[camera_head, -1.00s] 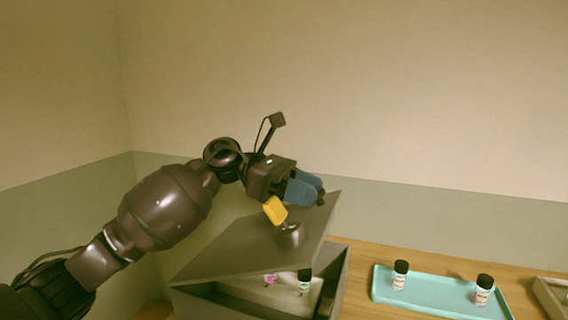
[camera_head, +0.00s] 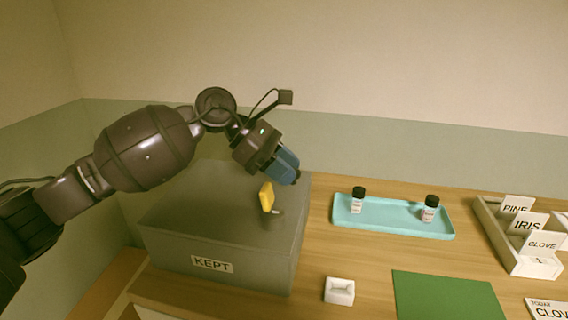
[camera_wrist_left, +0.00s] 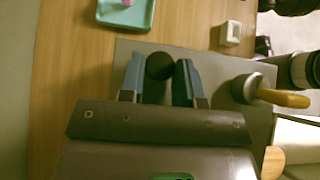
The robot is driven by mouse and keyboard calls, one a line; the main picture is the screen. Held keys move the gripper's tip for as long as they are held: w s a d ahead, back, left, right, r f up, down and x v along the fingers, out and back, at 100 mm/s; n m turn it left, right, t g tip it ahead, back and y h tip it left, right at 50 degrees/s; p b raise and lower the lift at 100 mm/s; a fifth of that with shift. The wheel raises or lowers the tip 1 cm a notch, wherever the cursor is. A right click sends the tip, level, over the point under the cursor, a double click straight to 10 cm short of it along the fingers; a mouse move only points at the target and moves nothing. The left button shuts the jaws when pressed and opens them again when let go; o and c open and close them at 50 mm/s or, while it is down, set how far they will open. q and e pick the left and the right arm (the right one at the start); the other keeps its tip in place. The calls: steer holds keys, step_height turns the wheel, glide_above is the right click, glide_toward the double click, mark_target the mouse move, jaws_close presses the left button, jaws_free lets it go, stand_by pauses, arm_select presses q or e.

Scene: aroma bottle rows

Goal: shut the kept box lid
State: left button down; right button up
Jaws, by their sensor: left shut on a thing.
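The grey kept box (camera_head: 268,265) stands at the left of the table with a KEPT label on its front. Its grey lid (camera_head: 205,205) lies flat on top, and I see no gap along the front edge. My left gripper (camera_head: 290,176) is over the lid's right side, its blue fingers shut on a dark round knob. In the left wrist view the knob (camera_wrist_left: 160,66) sits between the two fingertips (camera_wrist_left: 160,78). A metal round piece with a yellow part (camera_head: 267,196) stands on the lid beside the gripper. My right gripper is not in view.
A turquoise tray (camera_head: 390,227) with two dark-capped bottles is right of the box. A small white holder (camera_head: 339,291) and a green mat (camera_head: 450,298) lie in front. A rack (camera_head: 540,265) with PINE, IRIS and CLOVE cards stands at the far right.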

arm_select(q)
steer(key=shift+s+f, duration=0.1)
steer(key=shift+f, duration=0.25)
steer(key=c, duration=0.8)
jaws_free()
steer(key=v, duration=1.1)
steer(key=shift+d+r, duration=0.1)
